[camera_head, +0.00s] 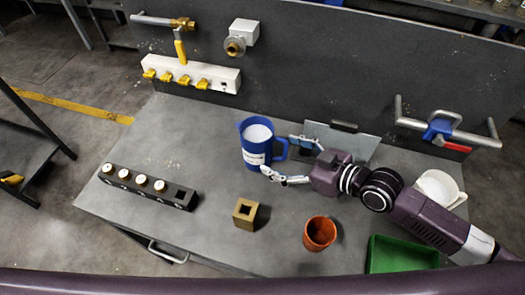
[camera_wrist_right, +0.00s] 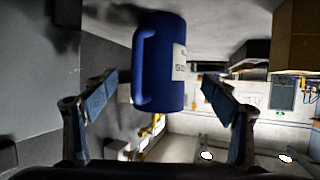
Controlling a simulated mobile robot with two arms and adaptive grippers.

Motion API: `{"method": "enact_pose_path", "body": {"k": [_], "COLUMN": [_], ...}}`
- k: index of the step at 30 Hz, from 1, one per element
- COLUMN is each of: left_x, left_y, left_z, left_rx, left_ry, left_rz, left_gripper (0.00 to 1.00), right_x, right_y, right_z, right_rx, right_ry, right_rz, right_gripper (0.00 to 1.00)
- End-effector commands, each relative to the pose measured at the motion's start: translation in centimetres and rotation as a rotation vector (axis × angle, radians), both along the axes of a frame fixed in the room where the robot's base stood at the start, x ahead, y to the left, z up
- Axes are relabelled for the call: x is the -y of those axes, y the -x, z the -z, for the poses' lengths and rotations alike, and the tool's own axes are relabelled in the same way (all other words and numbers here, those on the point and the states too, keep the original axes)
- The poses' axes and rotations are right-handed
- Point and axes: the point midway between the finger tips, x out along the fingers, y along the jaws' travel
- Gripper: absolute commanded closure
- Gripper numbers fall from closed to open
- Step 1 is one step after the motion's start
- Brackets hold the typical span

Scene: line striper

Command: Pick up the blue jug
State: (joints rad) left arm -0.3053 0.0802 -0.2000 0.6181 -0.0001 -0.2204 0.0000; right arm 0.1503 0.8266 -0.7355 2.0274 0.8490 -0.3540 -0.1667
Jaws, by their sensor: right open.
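The blue jug (camera_head: 254,146) stands upright on the grey table in the head view, with a white inside, a white label and its handle on the right. It also shows in the right wrist view (camera_wrist_right: 162,65), between the two fingers, with its handle facing the camera. My right gripper (camera_head: 279,159) is open beside the jug on its handle side, and in the right wrist view the fingers (camera_wrist_right: 158,93) are spread on either side of it. Whether a finger touches the jug cannot be told. My left gripper is not in view.
A black block with several white pegs (camera_head: 146,186) lies to the left. A brass-coloured block (camera_head: 245,212), an orange cup (camera_head: 319,233) and a green tray (camera_head: 402,253) stand in front. A white mug (camera_head: 438,188) is behind my right arm. A valve panel (camera_head: 192,74) is at the back.

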Motion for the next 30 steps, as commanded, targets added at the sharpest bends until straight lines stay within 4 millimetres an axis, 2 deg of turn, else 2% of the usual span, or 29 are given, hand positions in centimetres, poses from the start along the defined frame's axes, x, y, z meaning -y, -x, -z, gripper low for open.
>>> {"method": "enact_pose_path", "body": {"k": [1,3,14,21,30], "left_x": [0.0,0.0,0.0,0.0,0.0], "left_y": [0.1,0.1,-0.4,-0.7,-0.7], "left_z": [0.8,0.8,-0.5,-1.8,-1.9], "left_rx": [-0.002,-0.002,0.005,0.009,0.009], "left_ry": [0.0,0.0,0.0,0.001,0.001], "left_rz": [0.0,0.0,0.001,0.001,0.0], "left_gripper": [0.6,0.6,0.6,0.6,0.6], "right_x": [0.0,-0.1,-2.6,-5.0,-5.7], "right_y": [0.0,-0.2,-2.1,-3.8,-4.4], "right_z": [0.8,0.9,1.9,3.3,3.9], "right_rx": [0.0,0.001,-0.001,0.0,0.0], "right_ry": [0.0,-0.001,-0.003,-0.002,0.001], "right_rz": [0.0,0.001,0.001,0.002,0.001], "right_gripper": [0.21,0.21,0.21,0.21,0.21]}}
